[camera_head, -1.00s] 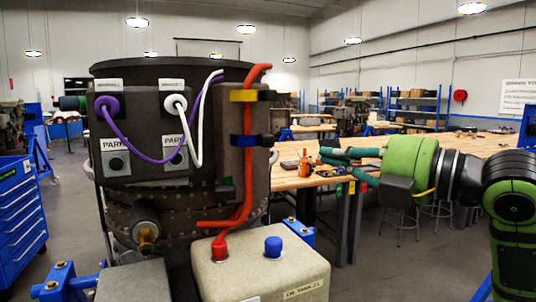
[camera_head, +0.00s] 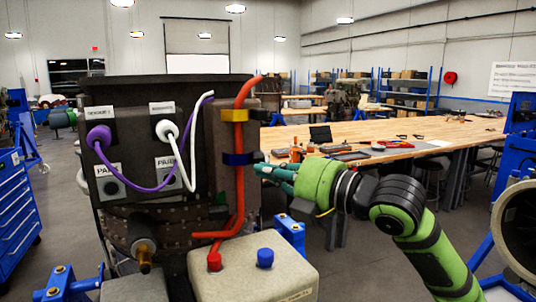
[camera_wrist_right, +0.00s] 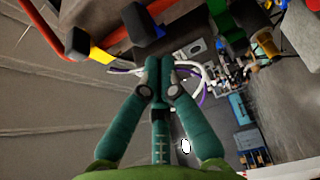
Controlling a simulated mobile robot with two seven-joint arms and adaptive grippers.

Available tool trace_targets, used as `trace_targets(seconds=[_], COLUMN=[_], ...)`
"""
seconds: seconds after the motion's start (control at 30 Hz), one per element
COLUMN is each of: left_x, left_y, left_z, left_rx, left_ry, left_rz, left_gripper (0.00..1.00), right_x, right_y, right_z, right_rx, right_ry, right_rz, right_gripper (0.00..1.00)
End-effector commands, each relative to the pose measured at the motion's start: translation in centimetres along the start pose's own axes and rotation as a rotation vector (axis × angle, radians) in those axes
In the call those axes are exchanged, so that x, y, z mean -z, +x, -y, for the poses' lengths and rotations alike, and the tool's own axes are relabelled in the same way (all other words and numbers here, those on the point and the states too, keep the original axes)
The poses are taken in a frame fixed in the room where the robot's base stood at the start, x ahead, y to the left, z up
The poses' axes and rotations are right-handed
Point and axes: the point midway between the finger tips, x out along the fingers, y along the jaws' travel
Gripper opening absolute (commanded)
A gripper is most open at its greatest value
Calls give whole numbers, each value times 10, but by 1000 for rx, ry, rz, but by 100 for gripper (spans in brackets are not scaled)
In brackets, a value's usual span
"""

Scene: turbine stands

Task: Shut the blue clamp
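The blue clamp (camera_head: 237,159) sits on the red hose (camera_head: 241,190) at the right side of the dark turbine casing. A dark block shows at its right end. In the right wrist view the blue clamp (camera_wrist_right: 142,22) is just beyond my fingertips, with its dark end facing the camera. I cannot tell whether the clamp is open or shut. My right gripper (camera_head: 262,170) points left at the clamp's right end, slightly below it. In the wrist view its teal fingers (camera_wrist_right: 159,62) are together with nothing visible between them. Contact with the clamp is unclear. My left gripper is not seen.
A yellow clamp (camera_head: 234,115) is above the blue one. A beige tank (camera_head: 250,275) with red and blue caps stands below. Purple and white cables (camera_head: 176,165) hang on the casing. A wooden workbench (camera_head: 400,142) is behind, and a round metal ring (camera_head: 520,230) is at right.

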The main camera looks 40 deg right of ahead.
Motion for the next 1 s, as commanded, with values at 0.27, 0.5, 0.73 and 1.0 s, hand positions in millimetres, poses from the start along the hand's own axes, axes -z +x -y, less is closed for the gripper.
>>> trace_targets(seconds=[0.27, 0.5, 0.73, 1.0], left_x=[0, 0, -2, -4], left_y=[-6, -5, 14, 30], left_z=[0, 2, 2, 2], left_rx=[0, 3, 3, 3], left_ry=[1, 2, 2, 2], left_rz=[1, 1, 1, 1], left_gripper=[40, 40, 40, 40], right_x=[-7, -7, -17, -44], right_y=[7, 7, 9, 14], right_z=[1, 2, 8, 2], right_rx=[1, 2, 13, 0], right_ry=[-1, -1, -5, 2], right_rz=[0, -2, -74, -129], right_gripper=[0, 0, 0, 0])
